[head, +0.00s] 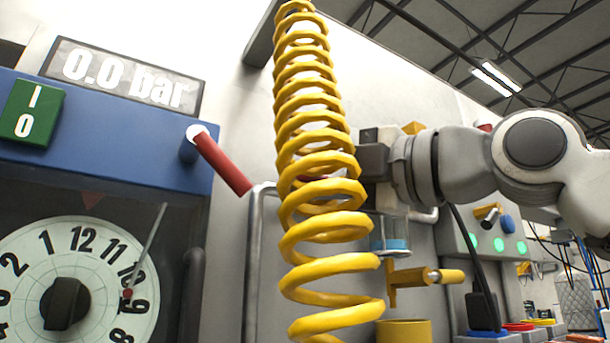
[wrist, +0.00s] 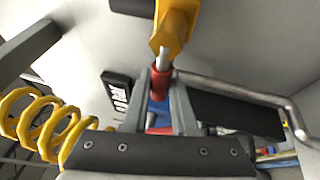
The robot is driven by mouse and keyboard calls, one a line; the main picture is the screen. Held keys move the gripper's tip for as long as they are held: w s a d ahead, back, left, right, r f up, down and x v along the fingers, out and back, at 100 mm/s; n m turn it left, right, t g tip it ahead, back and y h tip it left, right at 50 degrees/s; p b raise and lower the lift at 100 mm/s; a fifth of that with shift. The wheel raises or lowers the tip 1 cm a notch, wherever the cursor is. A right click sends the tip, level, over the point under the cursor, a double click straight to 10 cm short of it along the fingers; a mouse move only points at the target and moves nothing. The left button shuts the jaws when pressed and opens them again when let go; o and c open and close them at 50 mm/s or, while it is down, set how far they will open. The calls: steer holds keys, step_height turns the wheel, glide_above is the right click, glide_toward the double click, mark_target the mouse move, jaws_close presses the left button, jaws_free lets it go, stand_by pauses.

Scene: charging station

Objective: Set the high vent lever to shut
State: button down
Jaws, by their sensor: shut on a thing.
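In the wrist view, the two fingers of my gripper (wrist: 161,88) are closed on the red sleeve of a lever (wrist: 161,78). A bare metal rod runs from this red lever into a yellow valve body (wrist: 176,28) at the top of the view. In the head view, my gripper's dark body (head: 374,162) is behind and right of the yellow coil, which hides the fingertips. A bit of red shows between the coil's turns there. A bit of yellow (head: 413,128) shows above the gripper. Whether the lever stands at shut cannot be read.
A yellow coiled hose (head: 322,228) hangs in front of my gripper. A grey pipe rail (wrist: 265,95) runs close on the right in the wrist view. Another red lever (head: 222,165) sticks out of the blue panel at left. A yellow handle (head: 425,277) is below my gripper.

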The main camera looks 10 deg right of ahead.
steer(key=shift+f, duration=0.1)
steer(key=c, duration=0.7)
jaws_free()
steer(key=b+v, duration=0.3)
steer(key=v, duration=1.4)
steer(key=shift+s, duration=0.15)
steer(key=shift+d, duration=0.15)
